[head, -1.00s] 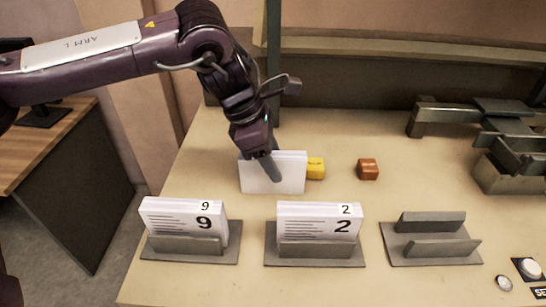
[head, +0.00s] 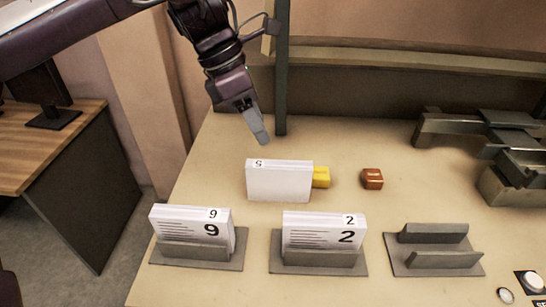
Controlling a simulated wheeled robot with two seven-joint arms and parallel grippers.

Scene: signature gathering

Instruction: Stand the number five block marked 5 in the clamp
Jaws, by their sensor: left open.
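The number five block (head: 279,185) is a white stack standing on the table behind the filled clamps. Its blank face is toward me, and a small 5 on its top left corner reads upside down. The empty clamp (head: 433,258) is a grey plate with two upright lips at the front right. My left gripper (head: 259,132) is open and empty, above and behind the block, apart from it. One finger shows clearly; the other is mostly hidden. My right gripper is out of view.
Blocks marked 9 (head: 191,230) and 2 (head: 323,232) stand in two clamps at the front. A yellow piece (head: 321,177) touches or sits behind the block's right side. A small brown block (head: 372,179) lies to the right. A metal machine (head: 470,130) is at far right.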

